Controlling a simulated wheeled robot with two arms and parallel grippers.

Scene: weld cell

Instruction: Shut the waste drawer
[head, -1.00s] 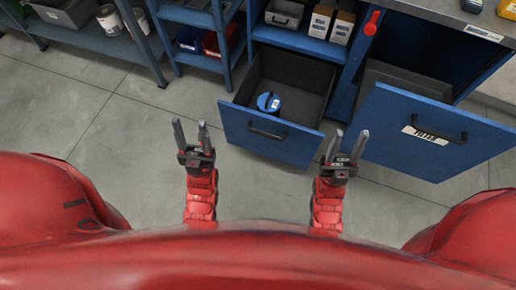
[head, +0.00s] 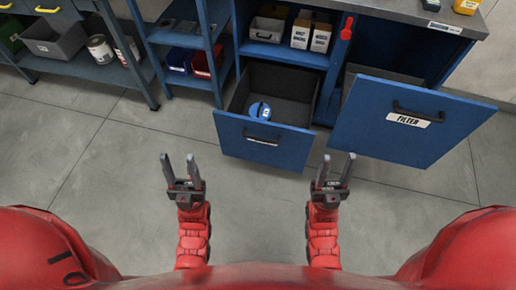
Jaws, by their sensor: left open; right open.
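Two blue drawers stand pulled out of the workbench in the head view. The lower left drawer (head: 232,131) has a dark handle, a small white label too small to read, and a round blue-topped can (head: 259,112) inside. The right drawer (head: 370,130) sits higher and is labelled FILTER. No label reading "waste" is legible. My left gripper (head: 178,157) is open and empty, left of the lower drawer's front and apart from it. My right gripper (head: 338,158) is open and empty, in front of the gap between the two drawers, touching nothing that I can make out.
The workbench (head: 405,13) has a shelf with a grey bin (head: 267,29) and small boxes (head: 301,30) above the lower drawer. A blue shelf rack (head: 153,34) with blue and red bins stands to the left. The grey floor (head: 115,190) around my grippers is clear.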

